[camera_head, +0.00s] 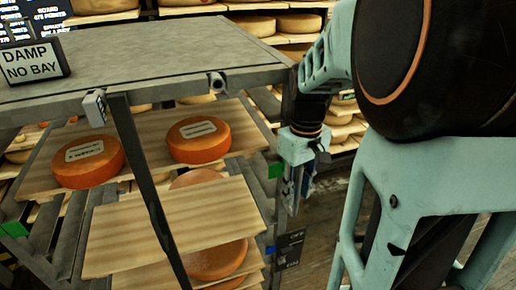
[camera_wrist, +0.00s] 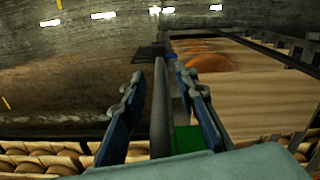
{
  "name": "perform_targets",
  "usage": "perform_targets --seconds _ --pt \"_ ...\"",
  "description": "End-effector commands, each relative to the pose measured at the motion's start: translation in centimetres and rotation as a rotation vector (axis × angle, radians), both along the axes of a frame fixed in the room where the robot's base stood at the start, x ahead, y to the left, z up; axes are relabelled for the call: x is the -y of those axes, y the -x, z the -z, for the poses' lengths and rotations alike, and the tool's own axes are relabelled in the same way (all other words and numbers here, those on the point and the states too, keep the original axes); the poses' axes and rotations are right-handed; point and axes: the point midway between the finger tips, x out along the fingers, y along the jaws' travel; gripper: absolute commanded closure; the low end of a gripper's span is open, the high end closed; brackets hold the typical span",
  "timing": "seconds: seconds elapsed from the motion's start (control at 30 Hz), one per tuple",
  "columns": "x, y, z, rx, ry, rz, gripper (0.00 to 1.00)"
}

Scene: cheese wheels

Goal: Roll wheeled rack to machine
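The wheeled rack (camera_head: 150,70) stands at left in the head view, with a grey top and wooden shelves. Orange cheese wheels (camera_head: 198,140) lie on its shelves. My gripper (camera_head: 295,200) points down beside the rack's right side. In the wrist view my gripper (camera_wrist: 165,95) has its two blue fingers apart, on either side of a grey upright of the rack (camera_wrist: 160,115). Gaps show between the fingers and the upright; whether either finger touches it is unclear. The rack's wheels are out of view, and I cannot identify the machine.
A sign reading "DAMP NO BAY" (camera_head: 33,62) stands on the rack top. A wooden board (camera_head: 180,225) slants out at the front. Shelves of cheese wheels (camera_head: 250,25) line the back. Bare floor (camera_head: 320,220) shows right of the rack. A dark screen (camera_head: 30,15) is at upper left.

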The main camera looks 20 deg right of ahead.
Motion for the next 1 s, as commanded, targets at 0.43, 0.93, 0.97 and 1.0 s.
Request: perform_targets --seconds 0.43,0.93,0.97,1.0 --pt "0.01 0.00 0.20 0.000 0.000 0.000 0.89" --pt "-0.02 -0.01 0.17 0.000 0.000 0.000 1.00" --pt "-0.06 -0.01 0.17 0.000 0.000 0.000 1.00" --pt "-0.16 0.00 0.16 0.000 0.000 0.000 1.00"
